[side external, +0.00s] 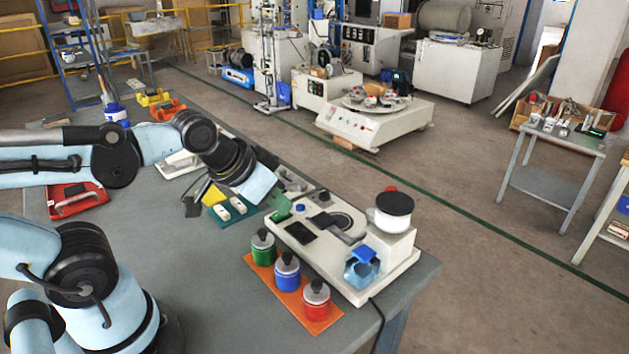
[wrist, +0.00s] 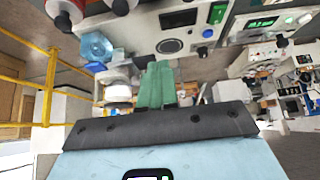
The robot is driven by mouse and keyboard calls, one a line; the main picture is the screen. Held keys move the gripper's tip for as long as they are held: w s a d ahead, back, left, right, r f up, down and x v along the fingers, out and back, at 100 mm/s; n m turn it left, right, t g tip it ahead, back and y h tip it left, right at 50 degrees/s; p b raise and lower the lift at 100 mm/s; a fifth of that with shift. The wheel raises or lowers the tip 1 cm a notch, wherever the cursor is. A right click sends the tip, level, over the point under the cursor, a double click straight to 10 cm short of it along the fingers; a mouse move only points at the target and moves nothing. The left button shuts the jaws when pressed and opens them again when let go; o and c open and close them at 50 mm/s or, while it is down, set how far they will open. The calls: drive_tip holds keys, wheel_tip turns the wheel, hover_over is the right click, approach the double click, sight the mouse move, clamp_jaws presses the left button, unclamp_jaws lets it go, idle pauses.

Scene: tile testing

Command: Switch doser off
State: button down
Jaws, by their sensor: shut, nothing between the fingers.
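The doser (side external: 345,262) is a pale device on the grey bench, with a dark screen (side external: 301,231), a small blue knob (side external: 300,208) and a blue cup (side external: 362,268). A bright green switch (side external: 281,214) sits at its left end. In the wrist view the doser panel is at the top, with the green switch (wrist: 217,12) and blue knob (wrist: 208,32). My gripper (side external: 276,201) is just above the doser's left end, close to the switch; contact cannot be told. Its green fingers (wrist: 157,85) are shut together and empty.
Green, blue and red jars (side external: 287,272) stand on an orange mat (side external: 263,279) in front of the doser. A teal mat (side external: 222,216) with white pieces lies left of the gripper. The front of the bench (side external: 215,290) is clear.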

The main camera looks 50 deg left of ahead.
idle(0.4)
drive_tip(key=w+a+n+t+y, duration=0.1)
drive_tip(key=w+a+n+y, duration=0.1)
drive_tip(key=w+a+n, duration=0.5)
drive_tip(key=a+n, duration=0.4)
drive_tip(key=shift+w+t, duration=0.4)
drive_tip(key=shift+f, duration=4.3)
drive_tip(key=shift+f, duration=0.15)
drive_tip(key=shift+f, duration=0.3)
